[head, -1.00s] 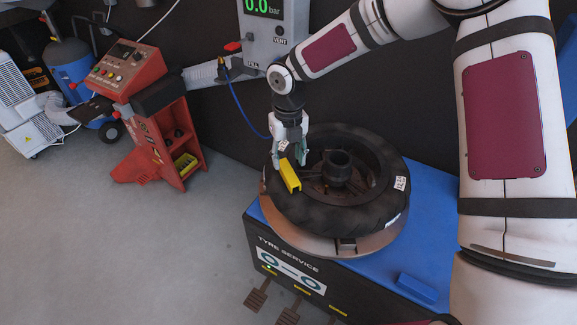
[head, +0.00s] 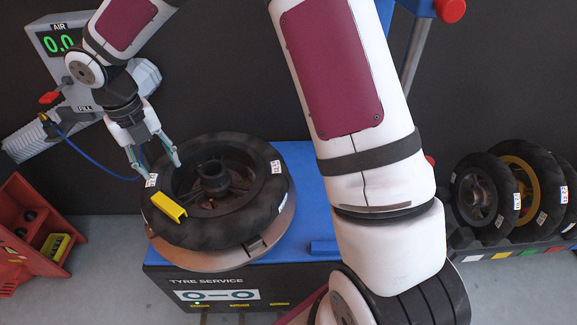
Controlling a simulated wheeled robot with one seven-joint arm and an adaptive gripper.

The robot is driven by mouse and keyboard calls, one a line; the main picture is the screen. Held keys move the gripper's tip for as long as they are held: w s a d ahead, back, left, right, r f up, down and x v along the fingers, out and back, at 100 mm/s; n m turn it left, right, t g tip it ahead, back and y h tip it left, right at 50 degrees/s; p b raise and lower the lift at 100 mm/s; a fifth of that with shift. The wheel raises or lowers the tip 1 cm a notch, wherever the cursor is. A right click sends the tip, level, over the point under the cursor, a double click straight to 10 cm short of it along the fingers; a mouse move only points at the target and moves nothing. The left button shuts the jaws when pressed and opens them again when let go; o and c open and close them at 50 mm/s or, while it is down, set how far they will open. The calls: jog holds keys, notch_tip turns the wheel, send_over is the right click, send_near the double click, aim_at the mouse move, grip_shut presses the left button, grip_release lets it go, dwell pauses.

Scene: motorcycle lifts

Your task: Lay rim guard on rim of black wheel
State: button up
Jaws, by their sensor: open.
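The black wheel (head: 235,226) lies flat on the round turntable of the blue tyre machine, its hub facing up. The yellow rim guard (head: 169,207), a short channel-shaped piece, sits on the wheel at its near left, over the tyre and close to the rim edge. I cannot tell how it seats on the rim. My gripper (head: 160,171) is open and empty above the wheel's left far side, beyond the rim guard and apart from it.
An air gauge box (head: 62,45) with a blue hose stands behind at left. A red cabinet (head: 30,235) is at lower left. Several wheels stand in a rack (head: 515,243) at right. Bare blue machine top (head: 295,156) shows right of the wheel.

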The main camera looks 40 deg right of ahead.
jog(key=s+d+r+m+t+h, duration=0.1)
jog(key=s+d+r+m, duration=0.55)
jog(key=s+m, duration=0.2)
jog(key=s+d+r+m+h, duration=0.1)
jog(key=s+d+r+m, duration=0.5)
jog(key=m, duration=0.4)
jog(key=s+d+r+m+t+y, duration=0.1)
jog(key=s+r+m+t+y, duration=0.1)
jog(key=s+m, duration=1.4)
jog(key=shift+s+d+m+y, duration=0.35)
jog(key=shift+m+y, duration=0.15)
jog(key=shift+m, duration=0.65)
